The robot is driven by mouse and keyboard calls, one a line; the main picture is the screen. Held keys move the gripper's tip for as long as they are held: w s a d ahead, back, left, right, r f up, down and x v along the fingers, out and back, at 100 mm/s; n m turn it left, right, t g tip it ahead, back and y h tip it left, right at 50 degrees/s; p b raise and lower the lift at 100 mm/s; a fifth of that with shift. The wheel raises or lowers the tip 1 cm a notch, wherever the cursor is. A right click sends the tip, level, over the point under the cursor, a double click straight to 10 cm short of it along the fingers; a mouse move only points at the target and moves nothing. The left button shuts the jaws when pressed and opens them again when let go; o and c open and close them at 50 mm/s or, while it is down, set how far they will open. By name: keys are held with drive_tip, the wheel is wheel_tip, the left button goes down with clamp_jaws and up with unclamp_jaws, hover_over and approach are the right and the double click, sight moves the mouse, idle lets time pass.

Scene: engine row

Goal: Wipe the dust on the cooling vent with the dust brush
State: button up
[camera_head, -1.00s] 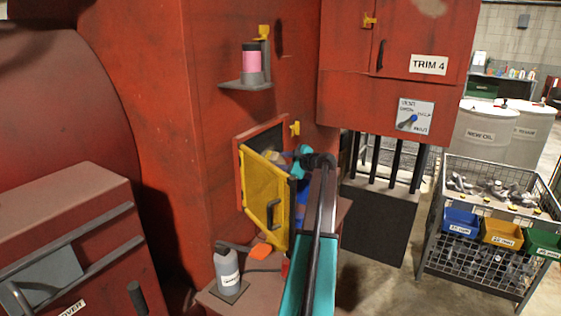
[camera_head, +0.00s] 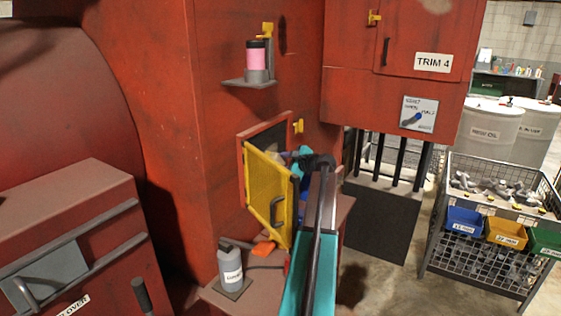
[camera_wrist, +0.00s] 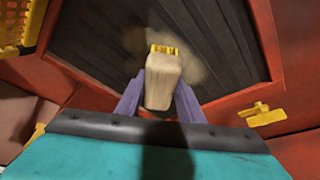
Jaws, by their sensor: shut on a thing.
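The dust brush (camera_wrist: 163,78) shows in the wrist view as a pale wooden block with a yellow top end. My gripper (camera_wrist: 158,98) is shut on it, with a purple finger on each side. The cooling vent (camera_wrist: 90,40) is a dark slatted panel in a red frame beyond the brush. Tan dust (camera_wrist: 187,68) lies on its slats around and beside the brush end; whether the brush touches the slats I cannot tell.
A yellow latch (camera_wrist: 262,114) sits on the frame right of the vent. A ledge below holds a grey bottle (camera_head: 230,270) and an orange item (camera_head: 263,249). A shelf with a pink canister (camera_head: 256,60) is above. A wire cart (camera_head: 480,245) stands right.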

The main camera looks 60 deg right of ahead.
drive_tip(key=shift+w+a, duration=0.15)
drive_tip(key=shift+a, duration=0.1)
drive_tip(key=shift+a, duration=1.85)
drive_tip(key=shift+a, duration=0.1)
drive_tip(key=shift+s+a+p, duration=0.2)
drive_tip(key=shift+a+p, duration=0.2)
drive_tip(key=shift+a, duration=1.35)
drive_tip(key=shift+r, duration=0.1)
drive_tip(key=shift+w+r+p, duration=0.15)
drive_tip(key=shift+r+p, duration=0.4)
drive_tip(key=shift+r, duration=0.2)
